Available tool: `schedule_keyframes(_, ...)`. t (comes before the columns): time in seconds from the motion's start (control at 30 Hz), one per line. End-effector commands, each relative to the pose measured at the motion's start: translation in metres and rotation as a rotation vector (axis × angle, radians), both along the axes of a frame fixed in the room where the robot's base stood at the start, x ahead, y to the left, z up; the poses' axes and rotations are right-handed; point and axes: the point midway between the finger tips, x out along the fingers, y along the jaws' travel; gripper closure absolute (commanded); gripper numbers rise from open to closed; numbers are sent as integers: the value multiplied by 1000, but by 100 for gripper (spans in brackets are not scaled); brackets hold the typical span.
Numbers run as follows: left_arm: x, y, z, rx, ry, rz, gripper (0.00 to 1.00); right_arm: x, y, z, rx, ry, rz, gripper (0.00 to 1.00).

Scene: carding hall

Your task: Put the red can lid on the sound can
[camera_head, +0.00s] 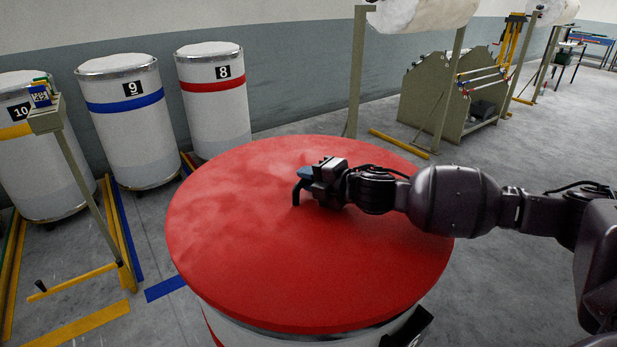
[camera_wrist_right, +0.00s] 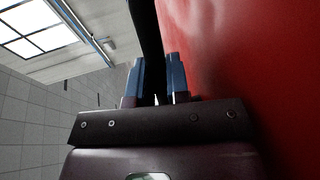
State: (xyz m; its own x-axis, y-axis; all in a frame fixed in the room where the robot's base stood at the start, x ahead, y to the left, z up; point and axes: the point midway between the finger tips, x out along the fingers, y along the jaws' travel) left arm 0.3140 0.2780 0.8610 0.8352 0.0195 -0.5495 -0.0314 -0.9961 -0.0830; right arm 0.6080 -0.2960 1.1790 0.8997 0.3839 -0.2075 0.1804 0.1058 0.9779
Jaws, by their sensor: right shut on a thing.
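The red can lid (camera_head: 260,255) is a large flat disc in the head view, over a white can (camera_head: 250,335) with a red band. Part of the can's metal rim shows below the lid's front edge; I cannot tell whether the lid is fully seated. My right gripper (camera_head: 304,176) is above the lid's far half, shut on its dark handle. In the wrist view, my gripper's blue fingers (camera_wrist_right: 158,85) are close around the black handle (camera_wrist_right: 147,35), with the red lid (camera_wrist_right: 240,60) at the right. My left gripper is out of view.
White cans 10 (camera_head: 35,150), 9 (camera_head: 130,125) and 8 (camera_head: 215,105) stand along the left wall. A post with a small tag (camera_head: 42,115) stands before them. Coloured floor strips lie at left. A green machine frame (camera_head: 450,100) stands behind; grey floor is open at right.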

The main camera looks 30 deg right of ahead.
Motion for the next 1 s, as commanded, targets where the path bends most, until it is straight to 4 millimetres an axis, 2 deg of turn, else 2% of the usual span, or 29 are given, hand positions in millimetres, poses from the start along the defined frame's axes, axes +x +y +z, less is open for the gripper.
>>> schedule_keyframes(0.63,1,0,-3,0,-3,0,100,0,0,-10,-1,-4,0,100)
schedule_keyframes(0.67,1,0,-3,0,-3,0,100,0,0,-12,0,0,-1,82)
schedule_keyframes(0.8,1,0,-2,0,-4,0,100,0,0,-11,-1,0,0,61)
schedule_keyframes(0.83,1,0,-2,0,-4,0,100,0,0,-11,-1,-1,0,58)
schedule_keyframes(1.0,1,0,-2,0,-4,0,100,0,0,-11,-1,-1,0,58)
